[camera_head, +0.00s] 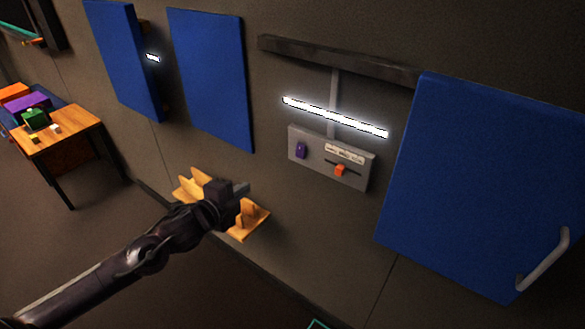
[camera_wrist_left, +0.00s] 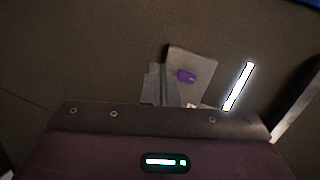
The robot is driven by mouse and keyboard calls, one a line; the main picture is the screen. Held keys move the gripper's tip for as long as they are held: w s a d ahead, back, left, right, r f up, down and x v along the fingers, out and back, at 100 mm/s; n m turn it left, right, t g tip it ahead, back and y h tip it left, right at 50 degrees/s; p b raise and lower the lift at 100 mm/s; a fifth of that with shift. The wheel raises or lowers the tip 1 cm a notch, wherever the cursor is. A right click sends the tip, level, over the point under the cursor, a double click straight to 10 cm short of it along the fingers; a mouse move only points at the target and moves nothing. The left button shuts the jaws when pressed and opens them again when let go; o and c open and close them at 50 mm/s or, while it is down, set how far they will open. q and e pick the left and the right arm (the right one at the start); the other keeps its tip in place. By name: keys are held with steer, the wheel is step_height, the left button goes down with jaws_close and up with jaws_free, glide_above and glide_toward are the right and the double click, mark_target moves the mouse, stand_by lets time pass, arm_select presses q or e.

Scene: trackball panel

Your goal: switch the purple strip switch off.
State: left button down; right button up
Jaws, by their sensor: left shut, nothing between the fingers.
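A white light strip (camera_head: 335,117) glows above the panel. An orange slider knob (camera_head: 340,170) sits on the panel's right part. My left gripper (camera_head: 243,189) is shut and empty, left of and below the panel, apart from it. In the left wrist view its grey fingers (camera_wrist_left: 158,88) show just left of the switch. My right gripper is not in view.
A yellow wooden wall shelf (camera_head: 250,222) lies behind and below my left gripper. A blue door with a handle (camera_head: 490,190) stands right of the panel. Blue boards (camera_head: 212,78) hang at left. A wooden table (camera_head: 75,137) with blocks stands far left.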

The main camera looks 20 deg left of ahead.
arm_select(q)
steer(key=s+d+r+m+h, duration=0.1)
steer(key=d+r+m+h, duration=0.1)
steer(key=d+r, duration=0.3)
steer(key=shift+r+m+t+b, duration=0.2)
steer(key=shift+m+t+b, duration=0.1)
steer(key=shift+m, duration=0.1)
steer(key=shift+d, duration=0.1)
steer(key=p, duration=0.2)
glide_toward(300, 155)
steer(key=x, duration=0.5)
steer(key=shift+w, duration=0.2)
steer(key=shift+x, duration=0.75)
steer(key=shift+f, duration=0.1)
